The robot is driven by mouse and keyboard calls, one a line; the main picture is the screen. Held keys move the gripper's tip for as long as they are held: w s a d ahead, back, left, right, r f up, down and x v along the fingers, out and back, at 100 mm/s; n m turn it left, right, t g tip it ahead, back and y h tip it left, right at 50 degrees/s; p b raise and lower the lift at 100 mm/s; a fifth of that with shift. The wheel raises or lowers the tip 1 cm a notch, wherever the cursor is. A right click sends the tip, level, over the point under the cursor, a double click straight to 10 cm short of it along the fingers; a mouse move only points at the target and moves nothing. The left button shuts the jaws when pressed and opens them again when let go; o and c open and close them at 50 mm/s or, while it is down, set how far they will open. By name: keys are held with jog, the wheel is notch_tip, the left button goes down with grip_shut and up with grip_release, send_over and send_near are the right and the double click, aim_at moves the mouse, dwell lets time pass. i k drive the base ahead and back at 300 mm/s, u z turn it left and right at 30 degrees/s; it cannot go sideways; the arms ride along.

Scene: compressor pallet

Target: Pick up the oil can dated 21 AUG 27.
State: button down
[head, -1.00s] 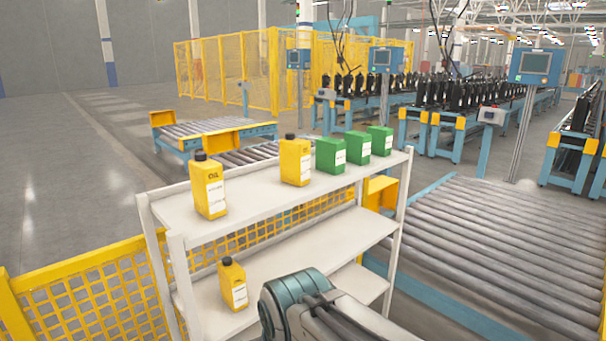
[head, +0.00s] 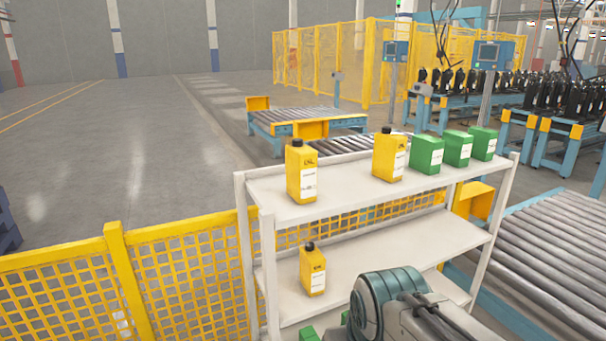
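Three yellow oil cans with black caps and white labels stand upright on a white shelf rack. One yellow can (head: 296,172) is at the left of the top shelf. A second yellow can (head: 385,157) is at the middle of the top shelf, next to the green containers. A third yellow can (head: 308,270) is on the lower shelf at the left. The dates on the labels are too small to read. My arm shows at the bottom right of the middle, in front of the rack. My gripper's fingers are not visible.
The white rack (head: 330,208) holds three green containers (head: 458,148) at the top right. A green thing shows low at the rack's bottom. A yellow mesh fence (head: 185,280) runs left of and behind the rack. A roller conveyor (head: 560,255) is at right. Open floor lies at back left.

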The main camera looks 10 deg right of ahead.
aim_at(301, 160)
jog(key=u, duration=0.5)
jog(key=k, duration=1.1)
jog(key=z, duration=0.6)
jog(key=i, duration=1.65)
jog(key=u, duration=0.45)
